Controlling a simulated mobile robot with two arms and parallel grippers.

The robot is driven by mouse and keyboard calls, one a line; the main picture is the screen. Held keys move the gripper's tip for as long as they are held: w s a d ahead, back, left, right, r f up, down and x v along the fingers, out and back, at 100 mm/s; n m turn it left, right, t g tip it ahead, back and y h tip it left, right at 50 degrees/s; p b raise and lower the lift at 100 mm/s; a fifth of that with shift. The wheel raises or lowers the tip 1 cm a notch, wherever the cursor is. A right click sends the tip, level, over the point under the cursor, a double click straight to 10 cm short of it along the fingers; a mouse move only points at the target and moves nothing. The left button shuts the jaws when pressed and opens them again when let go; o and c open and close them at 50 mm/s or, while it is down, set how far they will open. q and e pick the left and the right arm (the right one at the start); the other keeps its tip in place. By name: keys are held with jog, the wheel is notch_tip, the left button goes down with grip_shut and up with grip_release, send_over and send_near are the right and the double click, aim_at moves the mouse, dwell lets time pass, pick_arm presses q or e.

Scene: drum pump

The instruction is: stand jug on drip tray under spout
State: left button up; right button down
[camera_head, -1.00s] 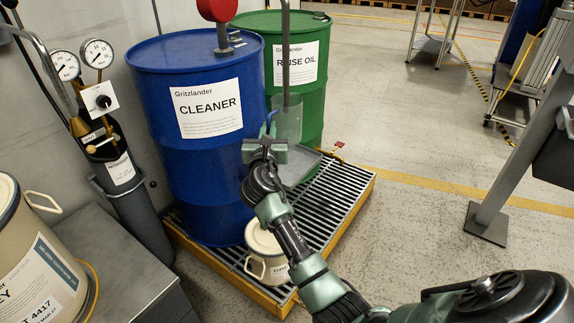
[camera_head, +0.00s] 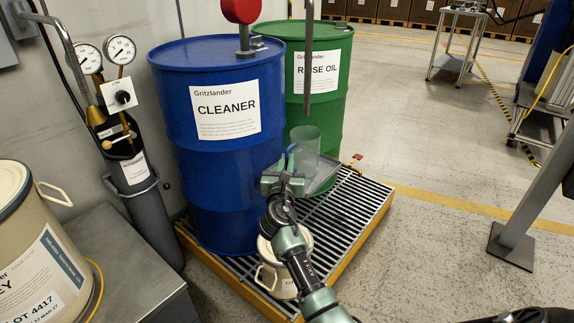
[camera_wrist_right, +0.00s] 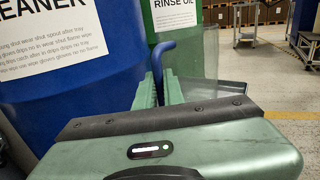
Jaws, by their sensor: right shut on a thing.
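The jug (camera_head: 306,145) is a clear, greenish cylinder with a blue handle, upright in the head view. My right gripper (camera_head: 286,173) is shut on the jug's handle, which also shows as a blue hook (camera_wrist_right: 158,58) between the fingers in the wrist view. The drip tray (camera_head: 325,178) is grey and lies just below the jug, partly hidden by it. I cannot tell whether the jug touches the tray. The spout (camera_head: 308,70) is a grey pipe hanging down, its lower end just above the jug in the picture. My left gripper is not in view.
A blue cleaner drum (camera_head: 215,190) stands close left of the jug, and a green rinse oil drum (camera_head: 325,110) stands behind it. A cream pail (camera_head: 275,270) sits on the slatted pallet (camera_head: 350,215) beneath my arm.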

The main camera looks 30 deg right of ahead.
dwell(0.3)
jog(key=shift+f, duration=0.1)
jog(key=c, duration=1.5)
grip_release()
